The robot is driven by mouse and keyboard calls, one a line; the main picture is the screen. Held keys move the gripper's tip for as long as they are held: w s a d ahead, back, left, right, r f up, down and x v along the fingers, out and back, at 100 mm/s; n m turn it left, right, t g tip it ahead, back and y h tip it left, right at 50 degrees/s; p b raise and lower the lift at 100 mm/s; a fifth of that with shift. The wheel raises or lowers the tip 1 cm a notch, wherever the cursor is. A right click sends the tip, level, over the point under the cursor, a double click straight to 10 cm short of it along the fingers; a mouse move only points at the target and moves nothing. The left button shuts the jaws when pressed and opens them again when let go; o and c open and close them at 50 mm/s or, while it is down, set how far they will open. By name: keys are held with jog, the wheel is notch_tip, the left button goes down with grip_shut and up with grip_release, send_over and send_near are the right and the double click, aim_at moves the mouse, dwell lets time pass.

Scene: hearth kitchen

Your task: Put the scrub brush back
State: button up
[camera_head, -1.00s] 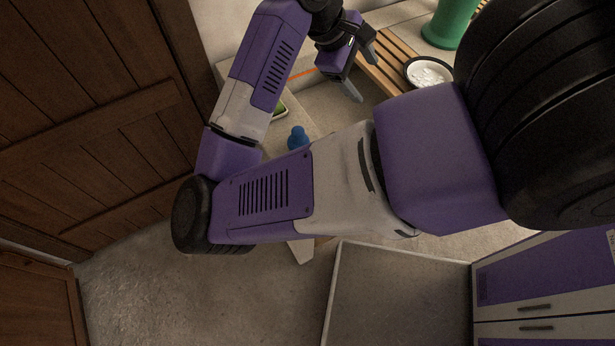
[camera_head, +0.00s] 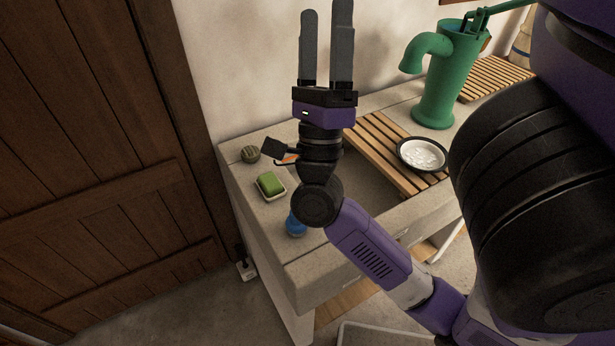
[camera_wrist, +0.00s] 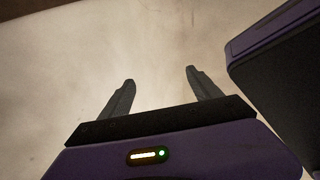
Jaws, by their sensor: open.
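My gripper (camera_head: 326,14) is raised above the stone sink counter, fingers pointing up in front of the pale wall. It is open and empty; in the wrist view its two fingers (camera_wrist: 160,78) stand apart with only wall between them. I cannot clearly identify the scrub brush in either view. A small round, dark striped object (camera_head: 250,154) lies at the counter's back left corner; I cannot tell whether it is the brush. A thin orange piece (camera_head: 288,158) shows beside my wrist, mostly hidden. My arm covers part of the basin.
The stone sink counter (camera_head: 240,190) holds a green sponge (camera_head: 270,183) on a small dish, a blue object (camera_head: 295,224) partly behind my arm, a wooden slatted rack (camera_head: 378,150), a dark-rimmed bowl (camera_head: 422,154) and a green pump (camera_head: 437,85). A wooden door (camera_head: 90,150) stands left.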

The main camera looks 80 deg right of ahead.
jog(key=w+a+f+n+t+y, duration=0.35)
jog(key=n+t+y, duration=0.6)
jog(key=n, duration=0.35)
jog(key=w+a+f+n+t+y, duration=0.3)
jog(key=a+f+n+t+y, duration=0.2)
jog(key=n+t+y, duration=0.55)
jog(key=s+a+f+n+g+y, duration=0.1)
jog(key=a+f+n+g+y, duration=0.1)
jog(key=a+f+n+y, duration=0.45)
jog(key=s+a+f+n+g+y, duration=0.1)
jog(key=a+f+n+g+y, duration=0.25)
jog(key=f, duration=0.55)
jog(key=s+a+f+n+g, duration=0.4)
jog(key=s+a+f+n, duration=0.2)
jog(key=f, duration=0.3)
jog(key=shift+s+a+f, duration=0.4)
jog(key=shift+s+a, duration=0.4)
jog(key=shift+s, duration=0.1)
jog(key=shift+g, duration=0.25)
